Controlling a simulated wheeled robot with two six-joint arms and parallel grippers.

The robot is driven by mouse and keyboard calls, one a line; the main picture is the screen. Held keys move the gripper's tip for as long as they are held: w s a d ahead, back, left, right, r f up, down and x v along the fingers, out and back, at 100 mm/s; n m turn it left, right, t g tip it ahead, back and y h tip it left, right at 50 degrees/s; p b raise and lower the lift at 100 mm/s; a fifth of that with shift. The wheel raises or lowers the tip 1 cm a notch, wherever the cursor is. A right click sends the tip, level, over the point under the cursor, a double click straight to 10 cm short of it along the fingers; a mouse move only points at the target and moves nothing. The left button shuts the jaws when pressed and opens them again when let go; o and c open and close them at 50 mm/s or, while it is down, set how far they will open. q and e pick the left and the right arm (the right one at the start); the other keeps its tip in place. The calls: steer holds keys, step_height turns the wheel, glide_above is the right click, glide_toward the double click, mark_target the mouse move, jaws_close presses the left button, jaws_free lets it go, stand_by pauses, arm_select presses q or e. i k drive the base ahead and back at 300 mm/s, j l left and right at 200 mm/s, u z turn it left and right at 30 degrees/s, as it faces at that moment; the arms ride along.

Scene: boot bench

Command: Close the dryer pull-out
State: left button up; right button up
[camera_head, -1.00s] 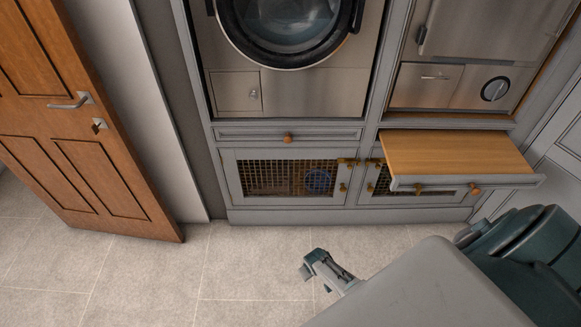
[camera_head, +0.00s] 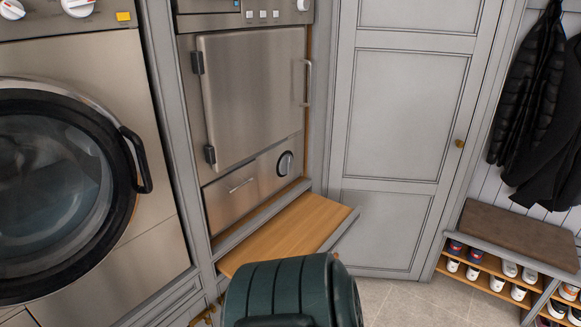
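The dryer pull-out (camera_head: 290,232) is a flat wooden board with a grey front edge. It is out, sticking forward from the grey cabinet below the steel dryer (camera_head: 250,95). I cannot tell whether the arm touches the board. Neither of my grippers is in view.
A washing machine (camera_head: 70,190) with a round door stands at the left. A tall grey cupboard door (camera_head: 405,120) is to the right of the dryer. A bench with shoes (camera_head: 515,235) stands at the far right, below hanging coats (camera_head: 535,110). Bare floor (camera_head: 400,300) lies between.

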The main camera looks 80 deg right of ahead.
mark_target(312, 223)
steer(key=i+z, duration=0.1)
steer(key=z, duration=0.3)
steer(key=i+z, duration=0.1)
steer(key=z, duration=0.3)
steer(key=i+z, duration=0.1)
steer(key=z, duration=0.25)
steer(key=i+z, duration=0.1)
steer(key=z, duration=0.3)
